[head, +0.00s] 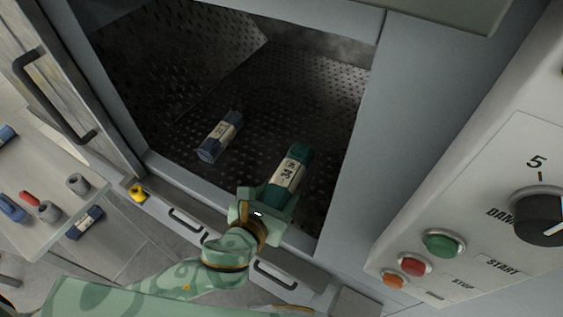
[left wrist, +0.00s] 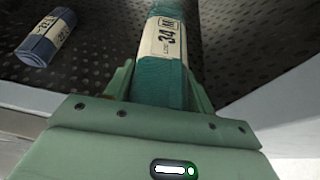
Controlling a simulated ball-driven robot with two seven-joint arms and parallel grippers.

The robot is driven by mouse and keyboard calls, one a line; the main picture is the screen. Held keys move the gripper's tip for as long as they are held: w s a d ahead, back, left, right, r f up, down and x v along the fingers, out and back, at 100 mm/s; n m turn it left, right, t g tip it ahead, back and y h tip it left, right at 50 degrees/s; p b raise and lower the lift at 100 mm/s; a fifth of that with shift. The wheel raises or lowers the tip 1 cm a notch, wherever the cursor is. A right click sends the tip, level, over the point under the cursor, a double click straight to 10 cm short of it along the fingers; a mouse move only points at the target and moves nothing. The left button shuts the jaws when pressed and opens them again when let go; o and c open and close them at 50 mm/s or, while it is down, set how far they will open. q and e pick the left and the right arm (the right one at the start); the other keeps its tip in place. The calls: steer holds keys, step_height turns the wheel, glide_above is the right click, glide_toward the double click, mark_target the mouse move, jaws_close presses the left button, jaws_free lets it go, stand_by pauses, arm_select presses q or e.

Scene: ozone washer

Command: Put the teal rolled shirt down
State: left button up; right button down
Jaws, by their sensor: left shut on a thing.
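The teal rolled shirt (head: 297,155) has a pale label band marked 34. My left gripper (head: 268,197) is shut on its near end, inside the opening of the washer (head: 180,95). In the left wrist view the teal rolled shirt (left wrist: 160,88) sits between the fingers of the left gripper (left wrist: 157,92) and points away over the dark perforated floor. I cannot tell whether the shirt touches that floor. My right gripper is not in view.
A blue rolled shirt (head: 219,137) lies on the perforated floor to the left; it also shows in the left wrist view (left wrist: 48,38). A control panel with a green button (head: 444,244) stands at right. The open door (head: 75,75) is at left, beside a table (head: 45,235) with small items.

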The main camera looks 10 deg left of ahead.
arm_select(q)
steer(key=shift+w, duration=0.2)
steer(key=w+a+f+b, duration=0.1)
steer(key=w+f, duration=0.2)
steer(key=w, duration=0.1)
steer(key=w+f+b, duration=0.1)
steer(key=w+f, duration=0.1)
steer(key=w, duration=0.2)
steer(key=w+a+f+b, duration=0.1)
steer(key=w+f, duration=0.2)
steer(key=w, duration=0.1)
steer(key=shift+w+a+f, duration=0.2)
steer(key=shift+a+f, duration=0.1)
steer(key=shift+a, duration=0.05)
steer(key=f, duration=0.1)
steer(key=w+f, duration=0.1)
steer(key=f, duration=0.1)
steer(key=shift+a+f+b, duration=0.15)
steer(key=shift+f+b, duration=0.05)
steer(key=shift+b, duration=0.2)
steer(key=shift+f, duration=0.15)
steer(key=shift+f, duration=0.2)
steer(key=o, duration=1.1)
